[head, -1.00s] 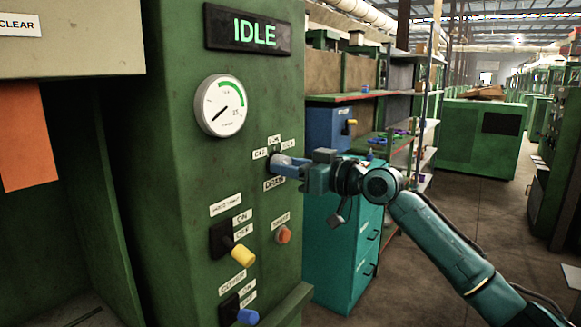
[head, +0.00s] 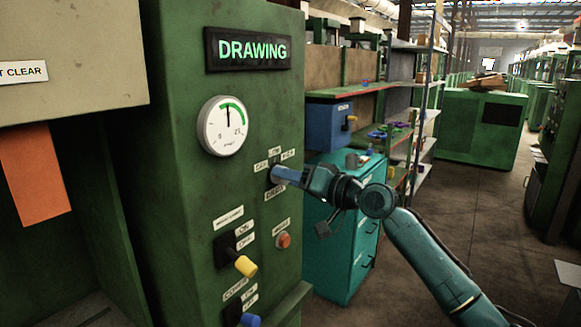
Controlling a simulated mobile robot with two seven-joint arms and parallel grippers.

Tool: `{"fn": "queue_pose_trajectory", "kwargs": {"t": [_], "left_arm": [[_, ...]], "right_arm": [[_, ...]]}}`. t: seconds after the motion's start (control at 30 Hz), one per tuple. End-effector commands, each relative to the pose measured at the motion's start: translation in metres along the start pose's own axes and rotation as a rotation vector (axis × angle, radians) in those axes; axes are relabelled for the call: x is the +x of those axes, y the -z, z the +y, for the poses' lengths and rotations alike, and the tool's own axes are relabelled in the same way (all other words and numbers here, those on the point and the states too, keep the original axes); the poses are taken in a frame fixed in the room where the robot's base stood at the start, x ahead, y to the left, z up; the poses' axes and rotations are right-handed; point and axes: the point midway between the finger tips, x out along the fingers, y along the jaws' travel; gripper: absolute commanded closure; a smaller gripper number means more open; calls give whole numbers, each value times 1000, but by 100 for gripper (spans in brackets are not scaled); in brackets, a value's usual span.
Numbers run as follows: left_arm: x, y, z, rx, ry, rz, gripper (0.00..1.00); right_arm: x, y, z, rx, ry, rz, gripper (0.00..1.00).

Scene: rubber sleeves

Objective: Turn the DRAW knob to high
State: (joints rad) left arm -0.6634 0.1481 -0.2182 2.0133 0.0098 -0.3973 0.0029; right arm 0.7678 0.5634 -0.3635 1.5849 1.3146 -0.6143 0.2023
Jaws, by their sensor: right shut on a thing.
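The DRAW knob sits on the green machine panel (head: 180,210) in the head view, among small labels above it and the DRAW label (head: 275,192) below it. My right gripper (head: 279,174) is at the panel, shut on the knob, and its fingers hide most of it. I cannot read the knob's exact setting. The display (head: 250,49) above reads DRAWING in green. The round gauge (head: 224,126) has its needle pointing nearly straight up, by the start of the green arc. My left gripper is not in view.
Below the knob are a yellow-handled switch (head: 245,265), an orange-red button (head: 284,240) and a blue-handled switch (head: 248,319). A teal cabinet (head: 335,255) and a shelf unit stand right behind my right arm. An orange sheet (head: 36,174) hangs at left. Open floor lies at right.

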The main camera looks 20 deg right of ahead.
Motion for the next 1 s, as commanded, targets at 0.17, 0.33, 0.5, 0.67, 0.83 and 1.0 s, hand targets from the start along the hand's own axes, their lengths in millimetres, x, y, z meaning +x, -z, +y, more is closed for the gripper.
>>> {"fn": "queue_pose_trajectory", "kwargs": {"t": [0.17,0.33,0.5,0.67,0.83,1.0], "left_arm": [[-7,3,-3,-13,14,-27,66],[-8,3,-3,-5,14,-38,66],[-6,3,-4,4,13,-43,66],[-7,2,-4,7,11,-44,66],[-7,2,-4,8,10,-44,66],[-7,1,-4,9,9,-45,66]], "right_arm": [[0,2,-2,172,-1,-1,86],[0,1,-1,333,-1,-1,86],[0,0,0,493,0,-1,86],[0,-1,0,633,0,0,86],[0,-1,0,758,0,-1,86],[0,0,0,852,1,0,86]]}}
